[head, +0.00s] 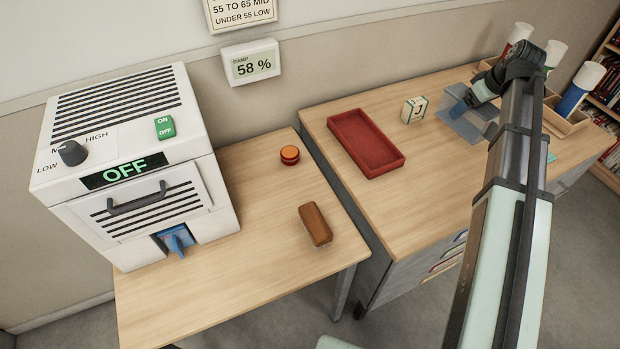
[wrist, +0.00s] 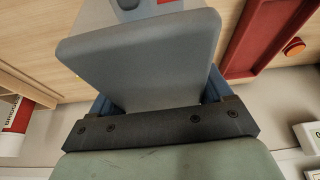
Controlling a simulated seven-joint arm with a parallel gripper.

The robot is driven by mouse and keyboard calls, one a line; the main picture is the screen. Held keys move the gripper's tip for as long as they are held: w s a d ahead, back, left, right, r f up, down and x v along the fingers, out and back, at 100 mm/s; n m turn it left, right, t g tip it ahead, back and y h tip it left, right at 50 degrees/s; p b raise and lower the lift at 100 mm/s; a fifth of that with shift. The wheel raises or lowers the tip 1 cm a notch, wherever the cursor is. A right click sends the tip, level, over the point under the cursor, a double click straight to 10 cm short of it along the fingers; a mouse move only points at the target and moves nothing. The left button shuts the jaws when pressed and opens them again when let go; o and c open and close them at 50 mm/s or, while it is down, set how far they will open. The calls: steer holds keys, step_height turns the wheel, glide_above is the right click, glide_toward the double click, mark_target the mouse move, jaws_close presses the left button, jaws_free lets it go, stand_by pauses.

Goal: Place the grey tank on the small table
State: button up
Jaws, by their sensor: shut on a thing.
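The grey tank (head: 467,127) is a boxy, partly see-through container at the far right of the larger desk in the head view. My gripper (head: 462,105) is shut on it, and my arm hides part of both. In the wrist view the tank (wrist: 145,60) fills the space between and beyond my gripper's blue fingers (wrist: 158,98). I cannot tell whether its base touches the desk. The small table (head: 255,215) is the lower wooden one at the left in the head view.
A white dehumidifier (head: 140,165), reading OFF, stands on the small table's left. An orange-red disc (head: 290,155) and brown brush-like block (head: 315,225) lie there; between them and the machine is bare wood. On the desk are a red tray (head: 365,143) and small block (head: 413,110).

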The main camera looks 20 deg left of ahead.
steer(key=s+a+f, duration=0.2)
steer(key=s+a, duration=0.1)
steer(key=a, duration=1.2)
steer(key=s+a+f, duration=0.1)
steer(key=s+a, duration=0.2)
steer(key=a, duration=1.1)
steer(key=s+a+f, duration=0.2)
steer(key=s+a, duration=0.7)
steer(key=a, duration=0.4)
steer(key=s+a+f, duration=0.2)
steer(key=s+a, duration=0.8)
steer(key=a, duration=0.3)
steer(key=shift+m, duration=0.4)
steer(key=shift+f, duration=4.55)
steer(key=shift+f, duration=0.1)
steer(key=o, duration=1.1)
steer(key=shift+c, duration=0.2)
